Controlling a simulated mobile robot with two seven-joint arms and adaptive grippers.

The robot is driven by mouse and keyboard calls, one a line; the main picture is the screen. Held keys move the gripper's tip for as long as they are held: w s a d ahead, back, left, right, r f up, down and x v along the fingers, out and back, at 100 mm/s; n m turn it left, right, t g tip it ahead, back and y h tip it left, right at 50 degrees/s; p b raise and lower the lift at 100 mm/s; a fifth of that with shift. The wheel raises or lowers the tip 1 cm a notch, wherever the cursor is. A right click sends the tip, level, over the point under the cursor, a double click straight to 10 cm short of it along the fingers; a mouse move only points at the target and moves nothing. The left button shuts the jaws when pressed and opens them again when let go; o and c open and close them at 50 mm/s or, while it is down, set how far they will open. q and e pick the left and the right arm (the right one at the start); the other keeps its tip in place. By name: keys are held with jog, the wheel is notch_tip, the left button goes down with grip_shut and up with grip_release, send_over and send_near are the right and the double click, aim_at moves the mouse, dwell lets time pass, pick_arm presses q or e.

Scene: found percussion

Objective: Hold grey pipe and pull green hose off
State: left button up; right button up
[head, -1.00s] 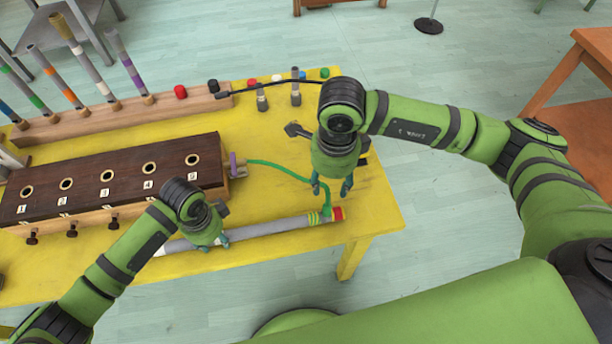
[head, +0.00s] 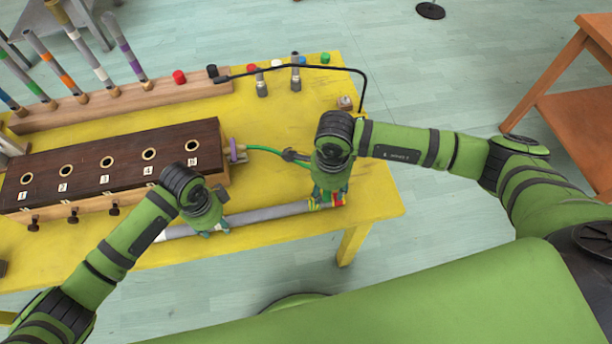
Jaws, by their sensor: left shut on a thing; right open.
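The grey pipe (head: 268,213) lies along the front of the yellow table, with green-yellow bands and a red end at its right. My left gripper (head: 214,232) is shut on the grey pipe near its middle. The green hose (head: 262,149) runs from the purple-tipped fitting on the wooden box toward the pipe's right end; its lower part is hidden behind my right gripper. My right gripper (head: 328,204) is open, over the banded right end of the pipe. I cannot tell whether its fingers touch the hose.
A dark-topped wooden box (head: 110,165) with numbered holes stands behind the pipe. A wooden rack (head: 130,106) with banded tubes is at the back. Small coloured caps and a black cable (head: 300,68) are on the far right. The table (head: 375,205) is clear at its right corner.

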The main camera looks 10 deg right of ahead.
jog(key=shift+f, duration=0.7)
grip_shut()
grip_release()
jog(key=shift+r, duration=0.1)
notch_tip(320, 180, up, 12)
notch_tip(320, 180, down, 12)
jog(key=shift+f, duration=0.1)
dwell(0.4)
